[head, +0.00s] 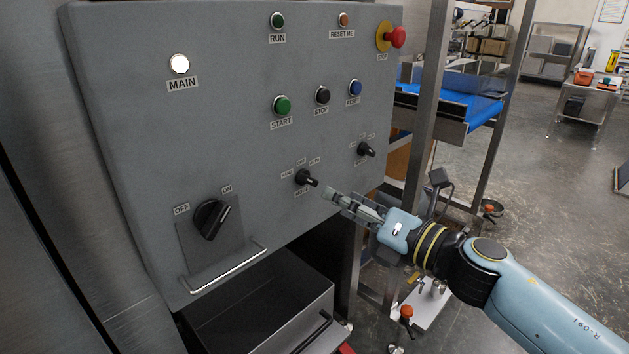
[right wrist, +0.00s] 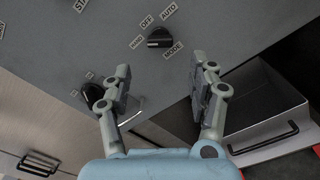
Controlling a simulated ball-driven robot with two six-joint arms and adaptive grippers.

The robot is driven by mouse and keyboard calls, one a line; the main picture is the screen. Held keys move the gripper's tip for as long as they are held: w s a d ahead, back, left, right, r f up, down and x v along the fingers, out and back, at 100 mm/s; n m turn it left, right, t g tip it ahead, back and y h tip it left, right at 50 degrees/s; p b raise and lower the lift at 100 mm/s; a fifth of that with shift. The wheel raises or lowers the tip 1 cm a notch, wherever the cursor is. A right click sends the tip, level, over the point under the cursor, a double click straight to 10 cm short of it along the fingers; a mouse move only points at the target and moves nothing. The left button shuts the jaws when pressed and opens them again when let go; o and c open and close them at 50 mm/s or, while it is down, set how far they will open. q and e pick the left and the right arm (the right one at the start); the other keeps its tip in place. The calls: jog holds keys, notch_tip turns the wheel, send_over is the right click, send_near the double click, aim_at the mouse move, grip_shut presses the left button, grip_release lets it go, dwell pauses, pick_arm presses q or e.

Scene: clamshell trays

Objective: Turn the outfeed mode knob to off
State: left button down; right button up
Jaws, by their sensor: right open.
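A small black mode knob (head: 306,178) sits low on the grey control panel, with small labels above it and one below. In the right wrist view, this knob (right wrist: 160,38) shows OFF, AUTO and MODE labels. A pale mark on it lies on the left side, toward a label too small to read surely, away from OFF. My right gripper (head: 345,200) is open and empty, just right of and below the knob, apart from it. In the right wrist view, the knob lies beyond the gap between its fingertips (right wrist: 160,65). My left gripper is out of view.
A similar black knob (head: 366,149) sits to the right. A large ON/OFF switch (head: 211,219) and a bar handle (head: 225,270) are lower left. An open drawer (head: 265,305) juts out below. Several buttons and a red stop button (head: 397,37) sit above.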

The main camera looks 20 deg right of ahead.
aim_at(312, 185)
jog(key=x, duration=0.7)
jog(key=shift+w+a+p, duration=0.1)
jog(key=shift+w+p, duration=0.2)
jog(key=shift+w, duration=0.1)
jog(key=c, duration=1.2)
jog(key=shift+o, duration=0.2)
